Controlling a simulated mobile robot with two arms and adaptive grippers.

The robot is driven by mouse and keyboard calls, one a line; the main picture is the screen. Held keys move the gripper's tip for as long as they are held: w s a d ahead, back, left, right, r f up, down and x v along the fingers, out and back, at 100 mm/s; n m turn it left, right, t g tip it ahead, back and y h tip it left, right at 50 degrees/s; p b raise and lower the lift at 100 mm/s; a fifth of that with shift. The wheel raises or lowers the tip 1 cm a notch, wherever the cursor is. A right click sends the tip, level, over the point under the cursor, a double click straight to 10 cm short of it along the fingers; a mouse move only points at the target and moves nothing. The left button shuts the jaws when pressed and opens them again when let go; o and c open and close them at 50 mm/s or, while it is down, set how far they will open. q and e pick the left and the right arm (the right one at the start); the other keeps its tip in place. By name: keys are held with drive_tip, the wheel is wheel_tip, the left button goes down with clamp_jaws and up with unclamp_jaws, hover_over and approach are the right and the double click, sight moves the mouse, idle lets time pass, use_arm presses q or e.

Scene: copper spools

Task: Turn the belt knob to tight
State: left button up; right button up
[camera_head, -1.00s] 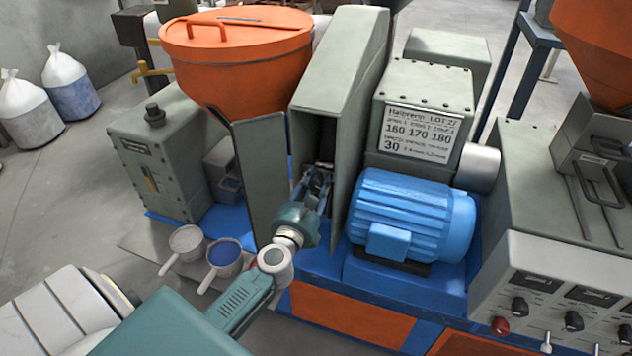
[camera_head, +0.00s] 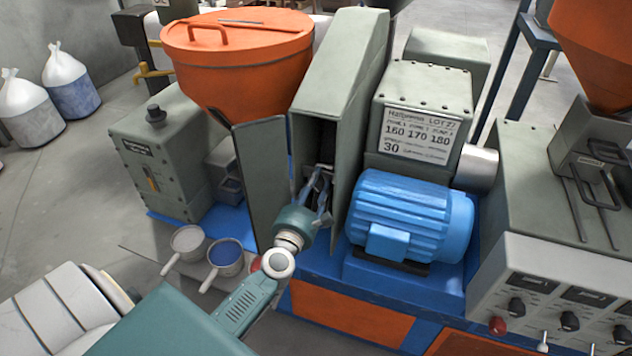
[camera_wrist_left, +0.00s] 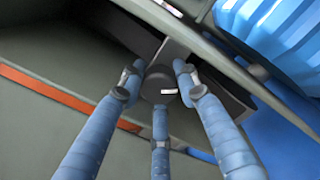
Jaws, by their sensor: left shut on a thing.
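The belt knob (camera_wrist_left: 160,84) is a dark round knob with a white mark, seen in the left wrist view inside the open belt housing. My left gripper (camera_wrist_left: 160,90) has its blue fingers closed around the knob, one on each side and one below. In the head view my left gripper (camera_head: 318,190) reaches into the open front of the green belt housing (camera_head: 335,75). The knob itself is hidden there behind the fingers. My right gripper is not in view.
The opened cover panel (camera_head: 262,180) stands just left of my gripper, and the housing's side wall is just right. The blue motor (camera_head: 410,215) sits right of the housing. An orange hopper (camera_head: 235,60) is above left. Two scoops, one with blue contents (camera_head: 225,255), lie at lower left.

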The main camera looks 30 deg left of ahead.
use_arm(q)
drive_tip(key=m, duration=0.3)
drive_tip(key=shift+r+m, duration=0.25)
drive_tip(key=shift+m, duration=0.15)
drive_tip(key=shift+m+t+h+p, duration=0.3)
drive_tip(key=shift+m+p, duration=0.25)
drive_tip(key=shift+m, duration=1.25)
drive_tip(key=shift+f, duration=0.1)
drive_tip(key=o, duration=0.9)
drive_tip(key=shift+w+d, duration=0.1)
drive_tip(key=shift+d, duration=0.05)
drive_tip(key=shift+s+f, duration=0.2)
drive_tip(key=shift+s, duration=0.3)
drive_tip(key=v, duration=1.1)
drive_tip(key=shift+d+r, duration=0.2)
drive_tip(key=shift+f, duration=0.1)
